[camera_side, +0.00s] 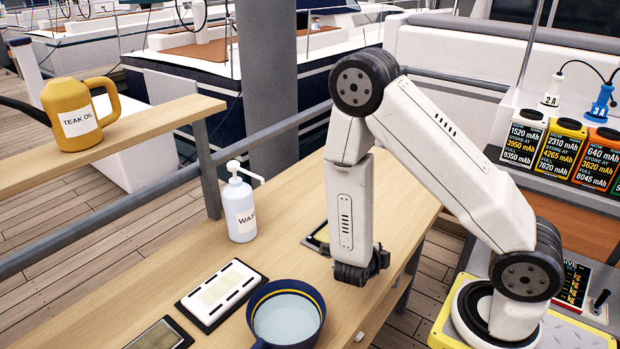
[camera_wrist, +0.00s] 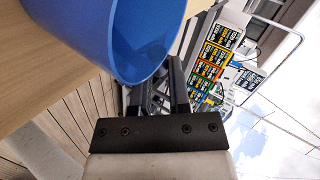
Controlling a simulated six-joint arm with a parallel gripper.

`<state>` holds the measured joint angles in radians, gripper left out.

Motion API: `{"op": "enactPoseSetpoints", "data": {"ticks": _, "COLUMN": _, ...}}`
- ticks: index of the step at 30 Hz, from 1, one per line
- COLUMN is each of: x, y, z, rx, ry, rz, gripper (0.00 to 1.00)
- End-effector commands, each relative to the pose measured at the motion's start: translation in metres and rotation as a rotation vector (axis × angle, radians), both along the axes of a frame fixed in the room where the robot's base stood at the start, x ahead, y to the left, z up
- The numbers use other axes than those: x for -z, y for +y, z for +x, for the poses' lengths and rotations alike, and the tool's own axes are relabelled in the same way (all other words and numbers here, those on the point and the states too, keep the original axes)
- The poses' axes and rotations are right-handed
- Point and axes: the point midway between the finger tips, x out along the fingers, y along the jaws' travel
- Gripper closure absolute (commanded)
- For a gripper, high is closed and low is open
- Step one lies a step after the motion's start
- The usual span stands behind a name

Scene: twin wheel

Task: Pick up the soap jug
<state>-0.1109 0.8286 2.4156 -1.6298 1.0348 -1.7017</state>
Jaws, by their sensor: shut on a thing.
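A blue jug (camera_wrist: 85,35) fills the upper left of the wrist view, close to the camera, with its dark blue inside partly showing. My gripper (camera_wrist: 160,92) is shut on it by the two black fingers near its rim. The exact point of contact is hidden. In the side view my gripper (camera_side: 362,272) is low over the table's right edge, its fingers hard to make out. A dark blue vessel (camera_side: 256,323) with a yellow stripe and pale liquid stands there, left of and nearer than my gripper. I cannot tell if it is the same jug.
A white pump bottle (camera_side: 241,208), its label partly readable, stands on the wooden table (camera_side: 160,270). A white panel (camera_side: 221,294) and a dark-framed panel (camera_side: 160,337) lie left of the vessel. A yellow teak oil can (camera_side: 75,115) stands on the shelf. Labelled battery packs (camera_side: 565,150) stand at right.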

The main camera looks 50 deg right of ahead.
Motion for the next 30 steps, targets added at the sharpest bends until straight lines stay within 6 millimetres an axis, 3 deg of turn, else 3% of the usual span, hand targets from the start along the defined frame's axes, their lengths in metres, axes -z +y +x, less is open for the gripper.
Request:
{"op": "enactPoseSetpoints", "data": {"ticks": 11, "x": -0.016, "y": 0.000, "z": 0.000, "rx": 0.000, "ry": -0.002, "rz": 0.000, "gripper": 1.00}}
{"op": "enactPoseSetpoints", "data": {"ticks": 30, "x": -0.079, "y": 0.000, "z": 0.000, "rx": 0.000, "ry": -0.005, "rz": 0.000, "gripper": 1.00}}
